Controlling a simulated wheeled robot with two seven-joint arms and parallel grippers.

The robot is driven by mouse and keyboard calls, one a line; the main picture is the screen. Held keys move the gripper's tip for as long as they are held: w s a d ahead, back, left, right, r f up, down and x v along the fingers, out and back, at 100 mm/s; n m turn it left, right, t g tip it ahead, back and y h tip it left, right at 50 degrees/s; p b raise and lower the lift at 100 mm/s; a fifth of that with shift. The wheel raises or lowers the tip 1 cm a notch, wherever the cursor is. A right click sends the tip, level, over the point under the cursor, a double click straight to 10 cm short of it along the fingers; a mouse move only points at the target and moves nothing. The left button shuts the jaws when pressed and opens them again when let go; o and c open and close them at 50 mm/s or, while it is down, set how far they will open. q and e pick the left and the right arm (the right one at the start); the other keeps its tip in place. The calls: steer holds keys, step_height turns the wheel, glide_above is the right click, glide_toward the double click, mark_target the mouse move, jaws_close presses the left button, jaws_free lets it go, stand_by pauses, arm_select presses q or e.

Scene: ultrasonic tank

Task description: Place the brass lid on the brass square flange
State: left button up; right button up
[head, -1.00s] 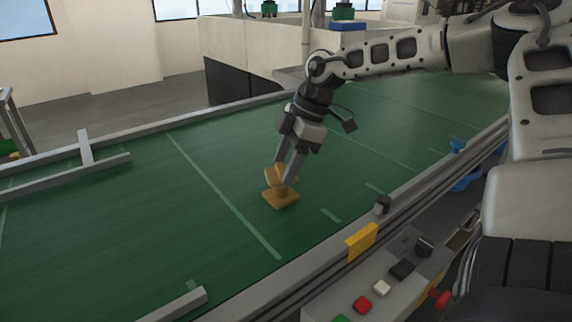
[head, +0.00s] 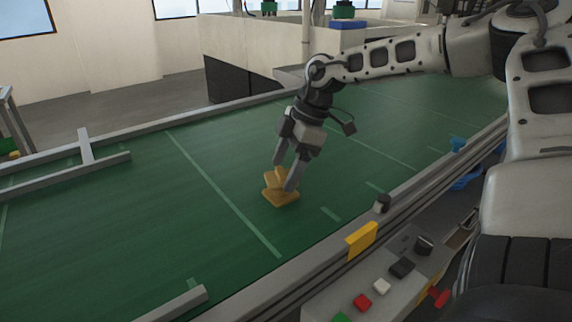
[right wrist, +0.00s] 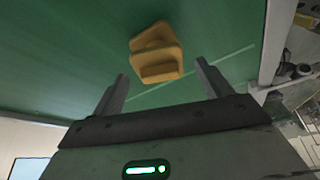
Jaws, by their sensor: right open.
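The brass square flange (head: 281,198) lies on the green belt near the middle of the head view. The brass lid (head: 270,182) rests on the flange, partly hidden by my fingers. In the right wrist view, the lid (right wrist: 158,70) sits against the flange (right wrist: 172,42), but I cannot tell whether it lies flat or squarely centred. My right gripper (head: 284,176) points down with its fingers on both sides of the lid. In the right wrist view, my right gripper (right wrist: 161,71) is open, with gaps between its fingers and the lid. My left gripper is not in view.
The green belt (head: 120,215) is clear around the flange. A grey guide rail (head: 75,177) stands at the left. The near belt edge carries a yellow block (head: 362,241) and a control box (head: 375,290) with coloured buttons.

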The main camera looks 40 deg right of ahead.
steer(key=v, duration=1.2)
steer(key=shift+s+f, duration=0.1)
